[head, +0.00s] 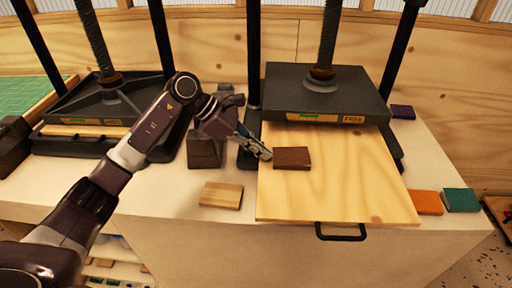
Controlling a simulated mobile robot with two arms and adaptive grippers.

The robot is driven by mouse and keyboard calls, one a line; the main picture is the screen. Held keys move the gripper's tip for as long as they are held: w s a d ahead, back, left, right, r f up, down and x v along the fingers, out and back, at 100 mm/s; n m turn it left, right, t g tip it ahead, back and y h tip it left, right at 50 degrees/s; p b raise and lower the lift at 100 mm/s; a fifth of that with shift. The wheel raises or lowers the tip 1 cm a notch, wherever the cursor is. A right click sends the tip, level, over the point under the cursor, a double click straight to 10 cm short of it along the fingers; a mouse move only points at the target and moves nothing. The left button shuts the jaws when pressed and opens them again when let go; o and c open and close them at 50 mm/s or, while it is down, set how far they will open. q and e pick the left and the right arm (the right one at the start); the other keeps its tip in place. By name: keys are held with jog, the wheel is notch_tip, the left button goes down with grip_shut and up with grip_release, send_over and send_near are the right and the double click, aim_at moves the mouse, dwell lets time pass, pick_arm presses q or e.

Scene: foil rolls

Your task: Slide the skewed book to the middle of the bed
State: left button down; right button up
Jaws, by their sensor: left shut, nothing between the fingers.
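The book (293,158) is a small dark brown block lying flat on a light wooden board (340,200), left of the board's middle. The board is the bed that extends forward from under a black press plate (325,92). My left gripper (268,155) is shut and empty, with its fingertips close to the book's left edge. I cannot tell whether they touch it. The book looks only slightly turned relative to the board. My right gripper is not in view.
A dark block (205,149) and a light wooden block (221,195) are left of the bed. Orange (426,203) and teal (461,200) books lie at the right, and a purple book (403,112) behind. A second press (95,105) stands left. The bed right of the book is clear.

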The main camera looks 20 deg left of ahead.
aim_at(306, 156)
pick_arm(q)
jog(key=shift+d, duration=0.1)
jog(key=w+d+b, duration=0.1)
jog(key=d, duration=0.2)
jog(key=w+d+b, duration=0.1)
jog(key=d, duration=0.2)
jog(key=w+d+b, duration=0.1)
jog(key=d, duration=0.2)
jog(key=shift+w+d+f, duration=0.1)
jog(key=shift+d, duration=0.45)
